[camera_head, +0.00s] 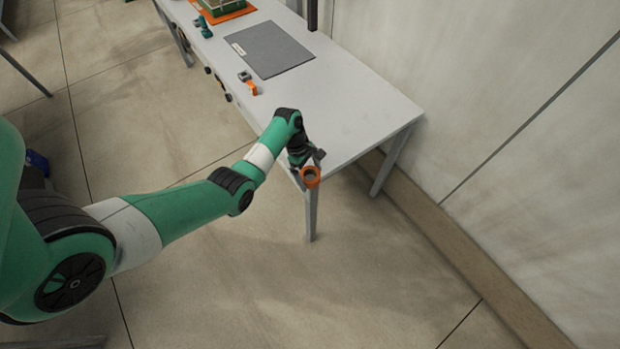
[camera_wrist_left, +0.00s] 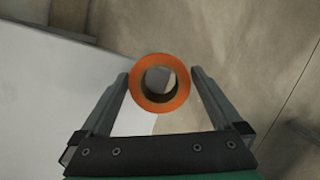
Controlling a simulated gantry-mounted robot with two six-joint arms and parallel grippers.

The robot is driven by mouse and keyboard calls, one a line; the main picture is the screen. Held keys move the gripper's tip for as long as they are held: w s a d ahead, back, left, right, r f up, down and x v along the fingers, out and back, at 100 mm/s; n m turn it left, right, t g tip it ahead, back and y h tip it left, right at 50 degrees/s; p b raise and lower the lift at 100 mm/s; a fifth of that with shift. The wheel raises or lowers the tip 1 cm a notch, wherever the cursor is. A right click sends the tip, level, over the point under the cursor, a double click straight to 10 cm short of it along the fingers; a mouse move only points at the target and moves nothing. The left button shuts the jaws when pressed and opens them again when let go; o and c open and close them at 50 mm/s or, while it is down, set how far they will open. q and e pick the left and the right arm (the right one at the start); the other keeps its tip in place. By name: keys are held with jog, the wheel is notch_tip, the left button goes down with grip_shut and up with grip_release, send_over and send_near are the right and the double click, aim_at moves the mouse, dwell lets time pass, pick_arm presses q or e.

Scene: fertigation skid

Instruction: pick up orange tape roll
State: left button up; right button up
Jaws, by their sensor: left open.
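The orange tape roll (camera_head: 304,178) shows as a ring at the near corner of the light grey table (camera_head: 365,112). My left gripper (camera_head: 311,164) is at the same corner, right by the roll. In the left wrist view, the roll (camera_wrist_left: 160,106) appears between the two open fingers of my left gripper (camera_wrist_left: 160,74), with its hole facing the camera. Narrow gaps seem to show on both sides, but contact is hard to tell. The roll overlaps the table edge in that view; what supports it is hidden. My right gripper is not in view.
A dark grey mat (camera_head: 268,48) lies farther back on the table. A small orange and grey item (camera_head: 251,88) sits near the left edge. A green item on an orange base (camera_head: 222,12) is at the far end. A wall (camera_head: 470,80) runs behind the table.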

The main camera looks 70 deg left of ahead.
pick_arm(q)
jog(key=shift+c, duration=0.3)
jog(key=c, duration=1.1)
